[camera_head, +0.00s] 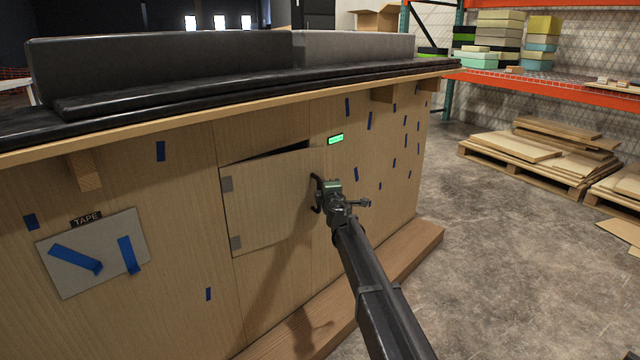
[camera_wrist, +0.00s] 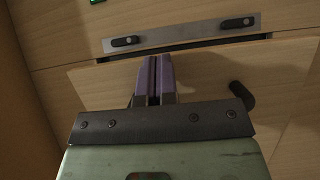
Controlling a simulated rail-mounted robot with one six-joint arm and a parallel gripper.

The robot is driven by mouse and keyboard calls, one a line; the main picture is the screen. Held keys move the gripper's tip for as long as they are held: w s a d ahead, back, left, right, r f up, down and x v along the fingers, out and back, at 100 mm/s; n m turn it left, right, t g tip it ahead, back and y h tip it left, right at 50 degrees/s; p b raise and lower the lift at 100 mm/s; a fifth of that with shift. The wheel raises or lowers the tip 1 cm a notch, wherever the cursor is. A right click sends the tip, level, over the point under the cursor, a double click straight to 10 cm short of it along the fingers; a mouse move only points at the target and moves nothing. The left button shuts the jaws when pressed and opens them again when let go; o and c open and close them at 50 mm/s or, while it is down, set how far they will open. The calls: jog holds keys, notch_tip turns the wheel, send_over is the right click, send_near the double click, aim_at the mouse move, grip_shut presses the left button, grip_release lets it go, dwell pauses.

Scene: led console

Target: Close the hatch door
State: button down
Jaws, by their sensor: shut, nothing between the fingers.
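The hatch door (camera_head: 268,205) is a light wood panel in the console front, with two grey hinges on its left edge. It stands slightly ajar, with a dark gap along its top. My gripper (camera_head: 322,188) is at the door's right edge, beside a dark curved handle. In the wrist view my gripper's fingers (camera_wrist: 155,78) are shut together and empty, over the door panel (camera_wrist: 100,82) close to its edge. A dark gap shows between that edge and a grey metal strip (camera_wrist: 180,34) with two black latch-like pieces. Whether the fingertips touch the door is unclear.
A lit green display (camera_head: 336,139) is on the console above right of the door. A grey panel with blue tape (camera_head: 95,255) is at left. A wooden plinth (camera_head: 390,270) runs along the console's base. Open concrete floor lies to the right, before stacked boards (camera_head: 540,150).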

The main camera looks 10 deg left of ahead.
jog(key=s+d, duration=0.7)
jog(key=d, duration=0.4)
jog(key=s+a+n+g+y, duration=0.2)
jog(key=s+n+y, duration=0.25)
jog(key=s, duration=0.25)
jog(key=w+a+m, duration=0.1)
jog(key=w+a, duration=0.7)
jog(key=w, duration=0.3)
jog(key=shift+w, duration=0.2)
jog(key=shift+a+r, duration=0.1)
